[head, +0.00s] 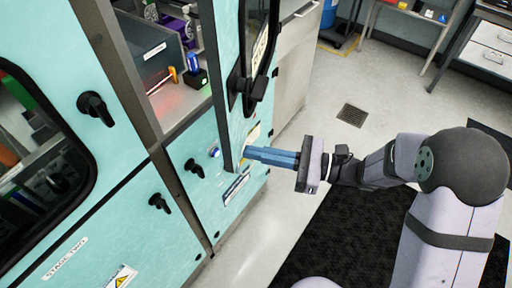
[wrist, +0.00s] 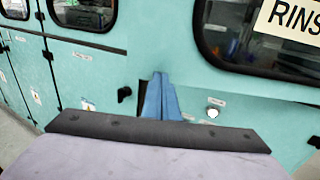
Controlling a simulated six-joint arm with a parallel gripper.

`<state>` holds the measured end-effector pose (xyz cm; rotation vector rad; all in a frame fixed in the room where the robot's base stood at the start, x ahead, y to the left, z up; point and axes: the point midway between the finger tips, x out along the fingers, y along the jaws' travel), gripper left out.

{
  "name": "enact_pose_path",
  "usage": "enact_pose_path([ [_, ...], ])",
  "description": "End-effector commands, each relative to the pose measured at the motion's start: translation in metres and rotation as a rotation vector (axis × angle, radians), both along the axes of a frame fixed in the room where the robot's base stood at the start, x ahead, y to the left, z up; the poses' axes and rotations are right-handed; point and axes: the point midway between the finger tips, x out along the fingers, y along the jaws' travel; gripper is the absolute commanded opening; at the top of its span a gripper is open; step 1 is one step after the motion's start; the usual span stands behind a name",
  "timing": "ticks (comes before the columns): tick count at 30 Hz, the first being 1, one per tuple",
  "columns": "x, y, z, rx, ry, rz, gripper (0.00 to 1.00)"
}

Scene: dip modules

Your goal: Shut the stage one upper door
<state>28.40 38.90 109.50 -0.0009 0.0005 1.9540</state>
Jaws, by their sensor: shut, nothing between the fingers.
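The upper door (head: 229,75) is a teal panel with a dark-framed window and a black handle (head: 248,90). It stands swung open from the cabinet, seen nearly edge-on in the head view. The compartment beside it is exposed. My gripper (head: 248,153) has its blue fingers together and empty, at the door's lower corner. I cannot tell whether they touch it. In the wrist view the shut fingers (wrist: 158,78) point at the teal front, below and left of a windowed teal panel (wrist: 205,75) with a sign reading "RINS".
Inside the compartment are a grey bin (head: 155,60), bottles and a small blue-topped item (head: 194,68). Lower doors with black handles (head: 158,203) are shut; one label reads "STAGE TWO". A dark mat (head: 335,235) lies on the floor. The floor near the drain (head: 352,115) is clear.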

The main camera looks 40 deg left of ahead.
Motion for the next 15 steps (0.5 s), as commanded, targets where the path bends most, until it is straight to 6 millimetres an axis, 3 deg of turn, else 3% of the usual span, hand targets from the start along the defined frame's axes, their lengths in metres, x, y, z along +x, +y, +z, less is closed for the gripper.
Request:
enact_pose_path([
  [15, -0.0022, 0.0059, -0.0004, 0.0, 0.0, 0.0, 0.0],
])
